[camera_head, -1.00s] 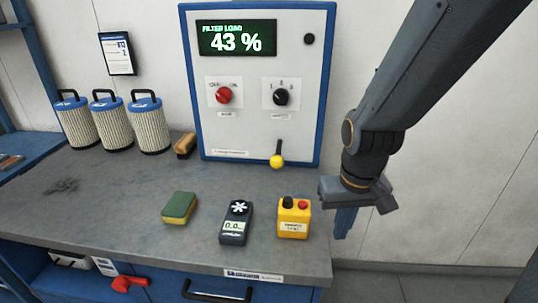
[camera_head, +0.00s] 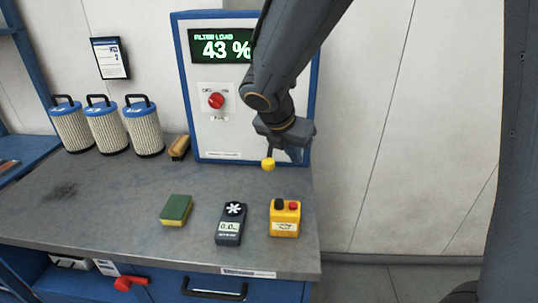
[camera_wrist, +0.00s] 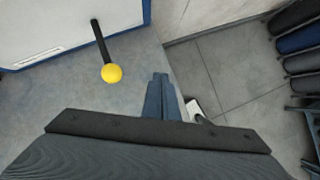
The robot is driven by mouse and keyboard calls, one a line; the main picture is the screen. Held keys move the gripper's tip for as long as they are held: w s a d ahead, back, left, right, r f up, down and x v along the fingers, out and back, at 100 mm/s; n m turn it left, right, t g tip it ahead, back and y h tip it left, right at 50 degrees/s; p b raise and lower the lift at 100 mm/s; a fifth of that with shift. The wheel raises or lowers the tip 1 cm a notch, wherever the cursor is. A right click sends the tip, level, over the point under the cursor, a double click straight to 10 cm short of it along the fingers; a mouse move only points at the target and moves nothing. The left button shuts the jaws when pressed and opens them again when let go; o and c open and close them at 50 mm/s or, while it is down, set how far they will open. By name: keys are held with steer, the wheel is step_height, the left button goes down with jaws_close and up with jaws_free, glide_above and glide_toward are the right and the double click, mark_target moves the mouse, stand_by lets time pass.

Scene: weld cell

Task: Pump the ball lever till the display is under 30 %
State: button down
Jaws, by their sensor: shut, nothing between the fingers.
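The ball lever (camera_head: 268,164) has a yellow ball on a dark rod and sticks out low on the right of the panel's front. The display (camera_head: 222,46) reads FILTER LOAD 43 %; my arm covers the panel's right part. My gripper (camera_head: 297,154) is shut and empty, close to the lever on its right. In the wrist view the yellow ball (camera_wrist: 112,73) hangs at the rod's end, to the left of my shut fingers (camera_wrist: 161,80), with a gap between.
A yellow box (camera_head: 285,225), a dark handheld meter (camera_head: 230,232) and a green sponge (camera_head: 175,208) lie on the bench (camera_head: 100,215) in front of the panel. Several filters (camera_head: 144,130) stand at the left. A red knob (camera_head: 216,101) is on the panel. Open floor lies to the right.

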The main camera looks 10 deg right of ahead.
steer(key=w+a+r+n+t+p, duration=0.1)
steer(key=w+a+r+n+t, duration=0.2)
steer(key=w+a+r+n, duration=0.3)
steer(key=r+n, duration=0.1)
steer(key=n, duration=0.4)
steer(key=shift+w+a+r+h, duration=0.25)
steer(key=shift+a+h, duration=0.05)
steer(key=b, duration=0.6)
glide_above(267, 162)
step_height(267, 162, down, 6)
steer(key=shift+r, duration=0.1)
steer(key=shift+f+b, duration=1.2)
steer(key=shift+f, duration=0.3)
steer(key=shift+f, duration=0.2)
steer(key=shift+f, duration=0.2)
